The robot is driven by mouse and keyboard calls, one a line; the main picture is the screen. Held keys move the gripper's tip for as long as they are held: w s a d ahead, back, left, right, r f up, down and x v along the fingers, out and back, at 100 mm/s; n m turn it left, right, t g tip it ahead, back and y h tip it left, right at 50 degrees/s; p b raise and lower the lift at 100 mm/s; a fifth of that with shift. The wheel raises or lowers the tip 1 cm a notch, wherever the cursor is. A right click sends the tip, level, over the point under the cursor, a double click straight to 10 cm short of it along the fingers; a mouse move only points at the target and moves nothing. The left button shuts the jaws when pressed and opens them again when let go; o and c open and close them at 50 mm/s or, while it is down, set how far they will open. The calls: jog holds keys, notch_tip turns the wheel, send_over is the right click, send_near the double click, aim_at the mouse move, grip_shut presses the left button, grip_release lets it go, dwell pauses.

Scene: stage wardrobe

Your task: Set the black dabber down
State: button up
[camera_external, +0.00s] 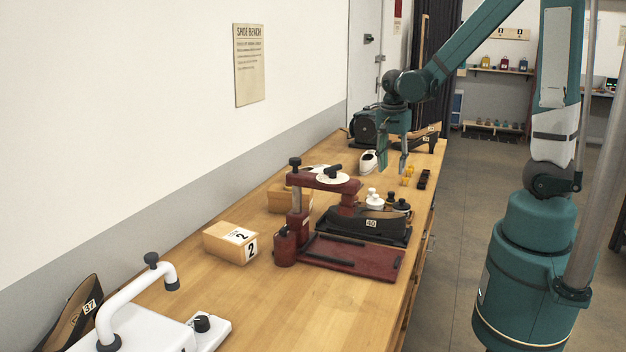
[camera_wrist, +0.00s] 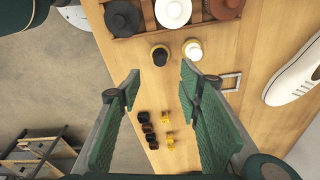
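My gripper (camera_external: 393,171) is open and empty above the bench, behind the dabbers and pots in the outside view. In the wrist view its green fingers (camera_wrist: 160,72) are wide apart with nothing between the pads. A small dark-topped piece, which looks like the black dabber (camera_wrist: 160,55), stands upright beyond the fingertips in the wrist view. A white-topped dabber (camera_wrist: 193,50) stands beside it on the right. Both are close to the row of pots and apart from my fingers. In the outside view the black dabber cannot be told surely from the other dark tops.
A rack of round-topped pots, black (camera_wrist: 122,18), white (camera_wrist: 173,12) and brown, lies at the wrist view's top. Small yellow pieces (camera_external: 407,176) and dark blocks (camera_external: 423,180) sit near the bench edge. A white shoe (camera_external: 368,161) and red press (camera_external: 340,258) stand nearby.

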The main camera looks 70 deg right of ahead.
dwell(0.3)
jog(key=s+a+r+n+t, duration=0.2)
jog(key=a+r+n, duration=0.3)
jog(key=a, duration=0.3)
jog(key=s+a+r+n+t+y, duration=0.1)
jog(key=s+a+r+n+t, duration=0.1)
jog(key=a+r+n, duration=0.4)
jog(key=s+a+r+n+t, duration=0.2)
jog(key=a+r+n, duration=0.4)
jog(key=a+n, duration=0.3)
jog(key=shift+a+t, duration=0.7)
jog(key=shift+a, duration=0.6)
